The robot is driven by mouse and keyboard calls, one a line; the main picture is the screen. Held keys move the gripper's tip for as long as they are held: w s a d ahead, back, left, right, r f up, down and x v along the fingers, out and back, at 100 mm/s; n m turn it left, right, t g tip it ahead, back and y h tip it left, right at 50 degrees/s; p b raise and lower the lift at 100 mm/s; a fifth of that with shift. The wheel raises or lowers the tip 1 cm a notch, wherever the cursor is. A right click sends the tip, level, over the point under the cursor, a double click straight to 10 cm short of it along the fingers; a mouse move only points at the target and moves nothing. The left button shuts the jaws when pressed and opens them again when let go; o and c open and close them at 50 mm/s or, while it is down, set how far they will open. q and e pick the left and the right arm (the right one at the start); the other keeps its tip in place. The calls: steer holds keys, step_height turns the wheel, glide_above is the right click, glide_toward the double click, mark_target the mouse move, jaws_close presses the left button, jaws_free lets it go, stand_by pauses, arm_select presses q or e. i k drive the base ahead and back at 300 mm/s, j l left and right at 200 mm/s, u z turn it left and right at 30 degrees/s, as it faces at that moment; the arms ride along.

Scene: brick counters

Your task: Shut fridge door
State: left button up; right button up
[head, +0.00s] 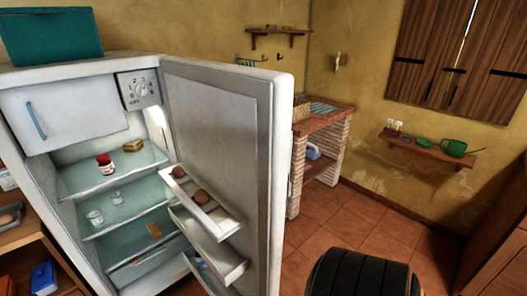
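The white fridge (95,72) stands at the left of the head view, with its inside exposed. Its door (215,110) is wide open and swung out to the right, its inner side facing the left. Brown eggs (190,186) sit in the upper door rack (224,222), and more racks are below. On the glass shelves stand a red-lidded jar (105,165), a yellowish item (133,146) and glasses (96,217). The fridge's lower part is cut off by the frame. Neither of my grippers is in view.
A teal box (52,38) sits on the fridge. A brick counter (297,165) stands behind the door. A wall shelf (428,150) holds a green watering can (455,148). A dark ribbed rounded shape, unclear what, fills the bottom centre. Tiled floor (375,225) is clear beyond it.

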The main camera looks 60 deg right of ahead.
mark_target(232, 124)
steer(key=k+l, duration=0.15)
steer(key=l, duration=0.25)
steer(key=k+l, duration=0.1)
steer(key=l, duration=0.3)
steer(key=k+l, duration=0.15)
steer(key=l, duration=0.25)
steer(key=k+l, duration=0.15)
steer(key=l, duration=0.3)
